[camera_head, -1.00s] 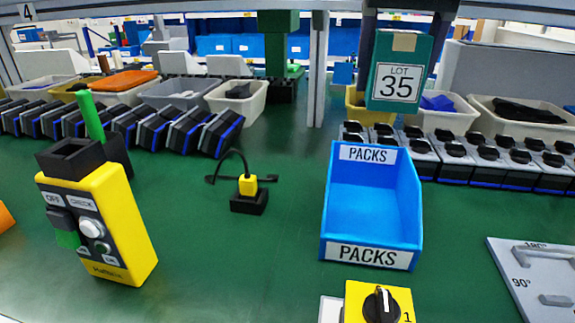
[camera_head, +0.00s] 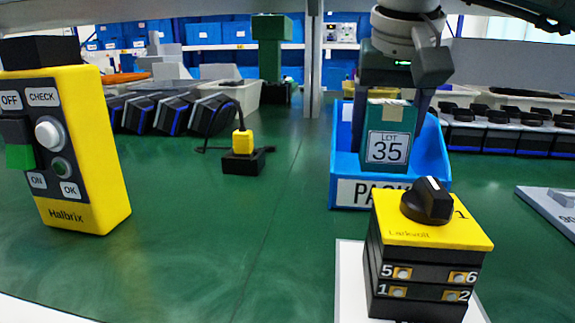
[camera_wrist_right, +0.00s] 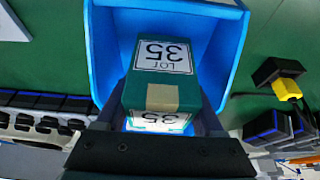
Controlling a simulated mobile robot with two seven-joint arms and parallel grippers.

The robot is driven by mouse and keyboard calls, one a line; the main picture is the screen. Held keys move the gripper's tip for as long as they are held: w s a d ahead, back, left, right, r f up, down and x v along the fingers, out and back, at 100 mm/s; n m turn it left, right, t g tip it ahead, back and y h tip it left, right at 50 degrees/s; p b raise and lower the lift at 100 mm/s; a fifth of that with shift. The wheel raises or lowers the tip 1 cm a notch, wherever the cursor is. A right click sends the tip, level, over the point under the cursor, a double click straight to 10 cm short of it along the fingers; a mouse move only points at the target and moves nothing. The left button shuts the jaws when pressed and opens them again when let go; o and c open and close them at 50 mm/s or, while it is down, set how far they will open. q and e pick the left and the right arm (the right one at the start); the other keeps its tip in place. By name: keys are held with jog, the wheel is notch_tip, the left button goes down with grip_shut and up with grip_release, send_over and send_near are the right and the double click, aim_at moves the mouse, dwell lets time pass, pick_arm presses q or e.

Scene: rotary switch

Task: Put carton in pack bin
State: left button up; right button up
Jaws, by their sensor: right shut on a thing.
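The green carton (camera_head: 389,150) with a "LOT 35" label is held upright by my right gripper (camera_head: 392,95), whose fingers are shut on it from above. In the head view the carton is in front of or over the blue pack bin (camera_head: 439,165), and hides much of the bin's inside. In the right wrist view the carton (camera_wrist_right: 161,95) is between the fingers, over the open bin (camera_wrist_right: 240,45). I cannot tell whether the carton touches the bin floor. My left gripper is not in view.
A yellow and black rotary switch (camera_head: 430,235) stands on a white plate in front of the bin. A yellow tester box (camera_head: 85,160) stands at left. A small black and yellow plug unit (camera_head: 243,150) is mid-table. The green tabletop between is clear.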

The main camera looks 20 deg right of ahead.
notch_tip(320, 180, down, 3)
jog(key=shift+a+r+b, duration=0.1)
jog(key=shift+b, duration=0.6)
jog(key=shift+s+r, duration=0.1)
jog(key=shift+r, duration=0.05)
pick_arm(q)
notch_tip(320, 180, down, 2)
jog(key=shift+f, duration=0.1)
pick_arm(e)
jog(key=o, duration=1.5)
